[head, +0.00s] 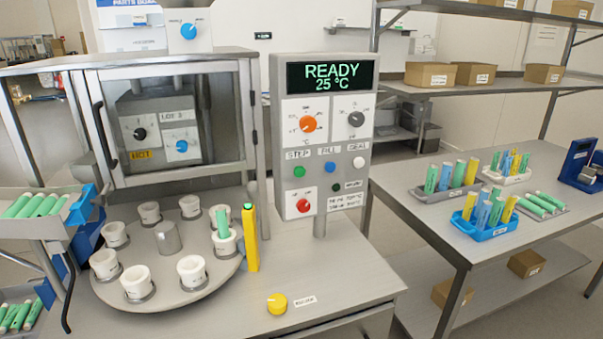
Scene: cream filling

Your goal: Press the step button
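The step button is a green round button (299,172) under the label STEP on the grey control panel (334,235). The panel's display (331,76) reads READY, 25 °C. Beside the step button are a blue button (330,167) under FILL and a white button (358,162) under SEAL. A red button (303,205) sits lower left on the panel. Neither of my grippers is in view.
A yellow post (250,240) stands at the turntable's right edge. A yellow knob (277,303) is on the front of the bench. A glass-fronted cabinet (177,125) is behind the turntable. A right table (400,192) holds racks of coloured tubes. The space before the panel is clear.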

